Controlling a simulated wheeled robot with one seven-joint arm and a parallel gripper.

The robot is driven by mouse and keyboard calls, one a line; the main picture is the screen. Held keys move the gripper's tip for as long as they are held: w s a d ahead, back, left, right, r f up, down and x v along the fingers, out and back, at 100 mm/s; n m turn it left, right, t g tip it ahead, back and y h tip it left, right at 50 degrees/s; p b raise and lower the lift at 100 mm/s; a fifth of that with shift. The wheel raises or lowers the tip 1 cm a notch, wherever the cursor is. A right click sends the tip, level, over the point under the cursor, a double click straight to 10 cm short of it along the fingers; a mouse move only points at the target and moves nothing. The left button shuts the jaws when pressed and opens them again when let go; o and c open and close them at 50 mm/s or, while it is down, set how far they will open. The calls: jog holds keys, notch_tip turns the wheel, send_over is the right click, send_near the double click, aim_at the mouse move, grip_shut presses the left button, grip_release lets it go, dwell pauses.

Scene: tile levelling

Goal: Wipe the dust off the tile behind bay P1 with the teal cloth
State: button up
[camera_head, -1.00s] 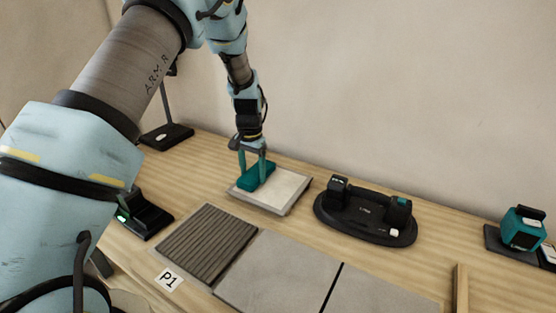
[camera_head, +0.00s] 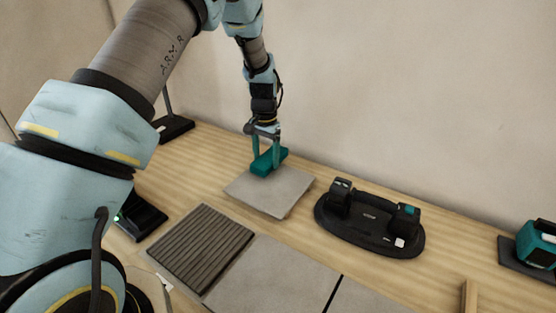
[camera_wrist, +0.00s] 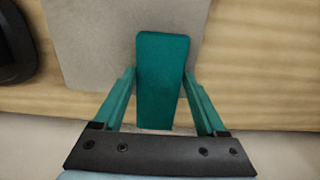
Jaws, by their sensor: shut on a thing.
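The teal cloth (camera_head: 269,161), a folded block, is held between the fingers of my gripper (camera_head: 267,150), which is shut on it. The square tile (camera_head: 280,192) lies behind the ridged dark panel of bay P1 (camera_head: 200,246). Its visible top is plain grey, with no pale dust layer that I can see. The cloth is at the tile's far edge; I cannot tell if it touches. In the wrist view, the cloth (camera_wrist: 162,80) lies between my gripper's fingers (camera_wrist: 160,72), overlapping the tile (camera_wrist: 90,40) and hiding part of its edge.
A black oval stand (camera_head: 370,225) with devices is right of the tile. A teal tool (camera_head: 537,243) is at far right. Grey tiles (camera_head: 268,275) lie in front. A black device (camera_head: 139,215) is at left, and the wall stands close behind the wooden bench (camera_head: 450,265).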

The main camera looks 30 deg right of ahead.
notch_tip(320, 180, up, 2)
jog(key=shift+a+r, duration=0.1)
jog(key=shift+r, duration=0.05)
jog(key=shift+r+p, duration=1.8)
jog(key=shift+r, duration=0.85)
jog(key=shift+f, duration=0.1)
